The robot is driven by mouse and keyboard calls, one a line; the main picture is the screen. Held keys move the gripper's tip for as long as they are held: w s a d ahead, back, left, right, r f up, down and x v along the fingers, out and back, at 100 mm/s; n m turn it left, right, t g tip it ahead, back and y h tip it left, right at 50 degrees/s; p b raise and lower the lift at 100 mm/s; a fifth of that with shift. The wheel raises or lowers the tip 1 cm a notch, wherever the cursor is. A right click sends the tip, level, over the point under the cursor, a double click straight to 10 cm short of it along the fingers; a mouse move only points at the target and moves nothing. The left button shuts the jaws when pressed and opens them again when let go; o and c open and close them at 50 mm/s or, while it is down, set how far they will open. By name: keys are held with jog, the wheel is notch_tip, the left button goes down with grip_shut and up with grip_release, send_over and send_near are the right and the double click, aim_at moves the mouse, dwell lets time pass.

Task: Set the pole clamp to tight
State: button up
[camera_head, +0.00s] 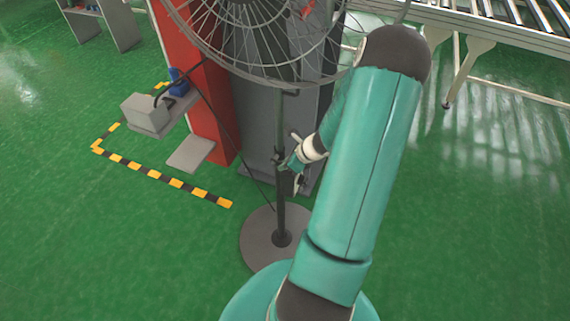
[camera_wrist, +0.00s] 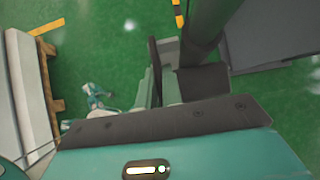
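A dark upright pole (camera_head: 281,215) rises from a round grey base (camera_head: 257,246) and carries a large wire fan cage at the top. A small dark clamp (camera_head: 279,161) sits partway up the pole; its lever and setting cannot be made out. My gripper (camera_head: 290,164) is right beside the clamp, on its right side; my arm comes over from the right and partly hides it. In the wrist view the pole (camera_wrist: 207,25) runs close past dark finger parts of my gripper (camera_wrist: 175,78). The finger gap and any contact with the clamp are unclear.
A red and grey column (camera_head: 212,110) stands behind the pole, with a grey box (camera_head: 146,114) on a side shelf. Yellow-black floor tape (camera_head: 165,178) marks its edge. A roller conveyor (camera_head: 480,25) is at upper right. Green floor is open at right.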

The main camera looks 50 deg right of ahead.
jog(key=o, duration=0.4)
jog(key=shift+o, duration=0.2)
jog(key=shift+r, duration=0.1)
jog(key=v, duration=1.3)
jog(key=shift+s+r, duration=0.25)
jog(key=shift+r, duration=0.05)
jog(key=shift+s+d, duration=0.1)
